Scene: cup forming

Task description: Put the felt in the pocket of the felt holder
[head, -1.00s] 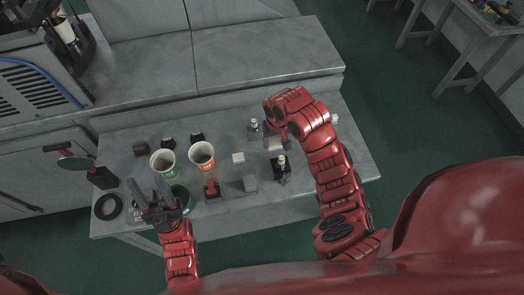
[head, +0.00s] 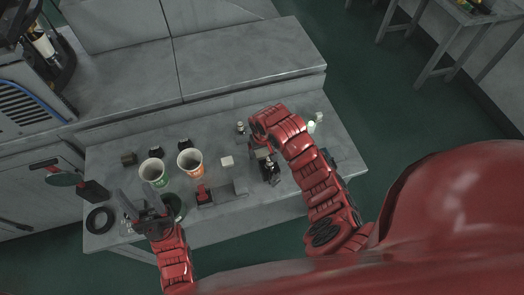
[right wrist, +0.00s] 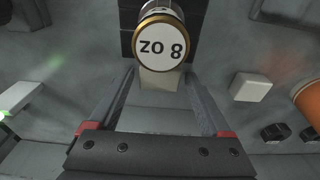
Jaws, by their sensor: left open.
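The felt, a small beige block (right wrist: 160,80), sits between the fingertips of my right gripper (right wrist: 158,78); it also shows below the wrist in the head view (head: 263,153). The fingers look closed on its sides, lifted above the table. Just beyond it in the right wrist view is a round white, gold-rimmed top (right wrist: 162,46) marked 8 OZ. A dark block (right wrist: 128,40), which may be the felt holder, lies around and behind this top; its pocket is hidden. My left gripper (head: 136,203) is open and empty at the table's left.
A white block (head: 227,161) lies left of my right gripper. A green cup (head: 152,171) and an orange cup (head: 190,161) stand to the left. A red tool (head: 202,195), a black ring (head: 99,220) and small dark blocks (head: 129,159) share the table (head: 215,222).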

